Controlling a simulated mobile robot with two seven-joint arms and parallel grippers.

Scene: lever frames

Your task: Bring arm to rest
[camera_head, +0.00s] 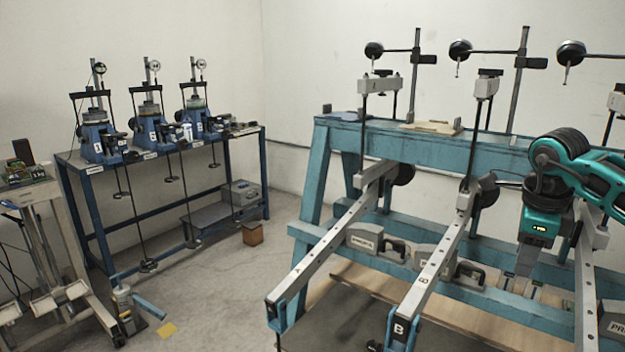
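My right arm (570,170) comes in from the right, teal and black. My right gripper (526,263) points down beside the third lever arm (587,285), to its left in the picture. Its grey fingers look like one block from here, so I cannot tell whether they are open or shut. Lever arm A (320,250) and lever arm B (436,268) slope down toward me from the teal frame (440,150). The right part of the third lever arm's upper end is hidden behind my arm. My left gripper is not in view.
Dial gauges on posts (414,75) stand above the teal frame. Grey weights (366,240) lie on its lower shelf. A blue bench (160,170) with several gauge devices stands at the back left. A cart (50,240) is at the left.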

